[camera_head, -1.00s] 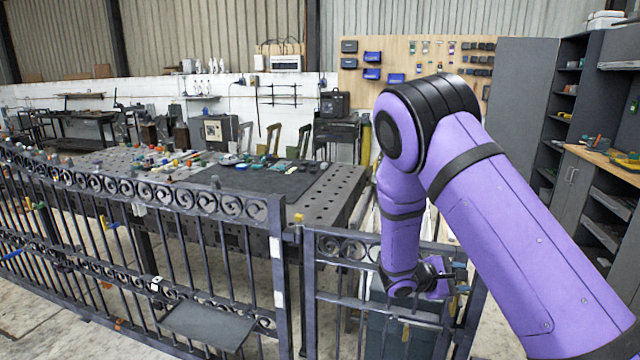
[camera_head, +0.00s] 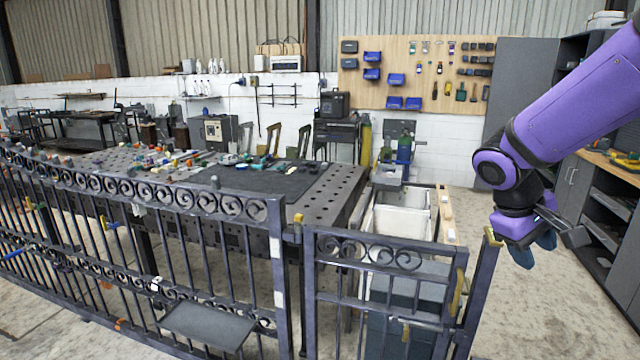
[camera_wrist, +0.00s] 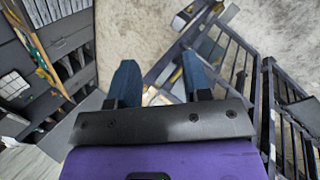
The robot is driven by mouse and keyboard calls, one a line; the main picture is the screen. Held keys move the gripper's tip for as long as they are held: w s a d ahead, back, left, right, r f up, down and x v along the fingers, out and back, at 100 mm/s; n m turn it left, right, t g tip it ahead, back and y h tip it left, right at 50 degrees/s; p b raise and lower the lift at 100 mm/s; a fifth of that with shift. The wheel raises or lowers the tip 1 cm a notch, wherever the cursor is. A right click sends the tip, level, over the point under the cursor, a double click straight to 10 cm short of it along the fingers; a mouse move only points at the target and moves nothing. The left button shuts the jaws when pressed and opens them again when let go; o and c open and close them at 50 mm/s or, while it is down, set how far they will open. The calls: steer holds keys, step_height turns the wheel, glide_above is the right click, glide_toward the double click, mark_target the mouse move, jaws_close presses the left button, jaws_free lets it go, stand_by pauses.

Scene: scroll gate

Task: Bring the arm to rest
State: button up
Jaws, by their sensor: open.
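My gripper (camera_head: 540,250) hangs at the right of the head view, beside the latch-side post of the small gate (camera_head: 385,256). In the wrist view my gripper (camera_wrist: 160,82) shows two blue fingers spread apart with nothing between them. The gate stands in line with the scroll fence, and I cannot tell whether it is latched. A yellow handle (camera_head: 457,292) sits on the gate's right edge. My purple arm comes in from the upper right. From the head view I cannot tell whether the gripper touches the post.
The scroll fence (camera_head: 160,205) runs along the left, with a small dark shelf (camera_head: 207,325) on it. Behind stands a perforated work table (camera_head: 325,200) with tools. Grey cabinets (camera_head: 572,195) stand at the right. Bare floor lies between gate and cabinets.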

steer(key=s+a+r+m+t+y, duration=0.1)
steer(key=s+a+r+t+y, duration=0.1)
steer(key=s, duration=0.6)
steer(key=s+a+r+m+t+y, duration=0.2)
steer(key=s+a+r+t+y, duration=0.1)
steer(key=s+r, duration=0.4)
steer(key=shift+s+a+t+y, duration=0.3)
steer(key=shift+s+a+y, duration=0.1)
steer(key=shift+s, duration=0.2)
stand_by(1.0)
